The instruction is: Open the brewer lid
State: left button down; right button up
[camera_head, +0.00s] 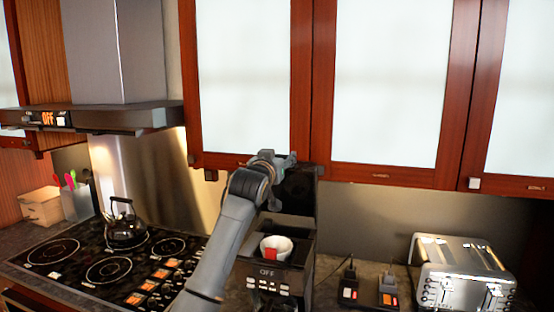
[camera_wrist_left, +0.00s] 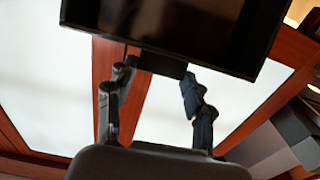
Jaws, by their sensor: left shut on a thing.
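In the left wrist view the fingers (camera_wrist_left: 158,85) lie either side of a short dark tab on the lid's edge. A white cup with a red patch (camera_head: 276,247) sits in the brewer's open top. My right gripper is not in view.
Wooden cabinets with frosted panes (camera_head: 390,80) hang just above and behind the lid. A kettle (camera_head: 126,226) stands on the stove to the left. A silver toaster (camera_head: 462,272) and two small dark items with plugs (camera_head: 368,290) are on the right counter.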

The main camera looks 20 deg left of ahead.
pick_arm(q)
jog(key=shift+w+r, duration=0.5)
jog(key=shift+r, duration=0.3)
jog(key=c, duration=0.5)
grip_release()
jog(key=shift+s, duration=0.4)
jog(key=shift+w+f, duration=0.1)
jog(key=shift+f, duration=0.15)
jog(key=s, duration=1.2)
jog(key=shift+s+a+r, duration=0.1)
jog(key=shift+a+r, duration=0.15)
jog(key=shift+r, duration=0.05)
